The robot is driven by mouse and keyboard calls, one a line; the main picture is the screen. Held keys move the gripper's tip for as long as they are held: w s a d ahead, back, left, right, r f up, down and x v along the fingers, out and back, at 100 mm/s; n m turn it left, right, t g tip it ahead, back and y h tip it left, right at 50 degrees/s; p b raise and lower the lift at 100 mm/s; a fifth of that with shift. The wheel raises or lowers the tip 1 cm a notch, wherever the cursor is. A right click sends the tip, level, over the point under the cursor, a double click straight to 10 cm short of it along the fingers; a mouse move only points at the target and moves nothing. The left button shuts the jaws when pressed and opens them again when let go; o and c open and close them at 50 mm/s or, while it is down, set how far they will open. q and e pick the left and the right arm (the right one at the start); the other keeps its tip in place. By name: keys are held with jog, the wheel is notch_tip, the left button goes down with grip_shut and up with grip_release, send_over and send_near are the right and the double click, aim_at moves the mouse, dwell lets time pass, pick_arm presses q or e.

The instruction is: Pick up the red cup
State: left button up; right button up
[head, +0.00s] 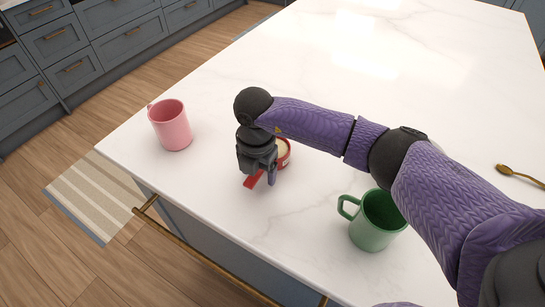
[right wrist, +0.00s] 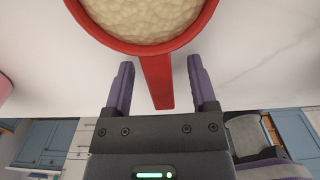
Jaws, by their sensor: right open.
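A red cup (head: 283,153) with a flat straight handle stands upright on the white counter, mostly hidden behind my right gripper in the head view. Its pale, lumpy contents show inside the rim. In the right wrist view the red cup (right wrist: 146,48) is at the top, with its handle (right wrist: 157,82) pointing down between my two fingers. My right gripper (head: 258,176) is open over the handle, which also shows in the head view (head: 254,181). The fingers in the right wrist view (right wrist: 160,85) have a visible gap on each side of the handle. My left gripper is not in view.
A pink mug (head: 171,127) stands at the counter's left corner. A green mug (head: 376,222) stands right of the red cup, under my right arm. A golden spoon (head: 519,176) lies at the right. The white counter (head: 330,60) is clear at the back.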

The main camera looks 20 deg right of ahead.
grip_shut()
dwell(0.4)
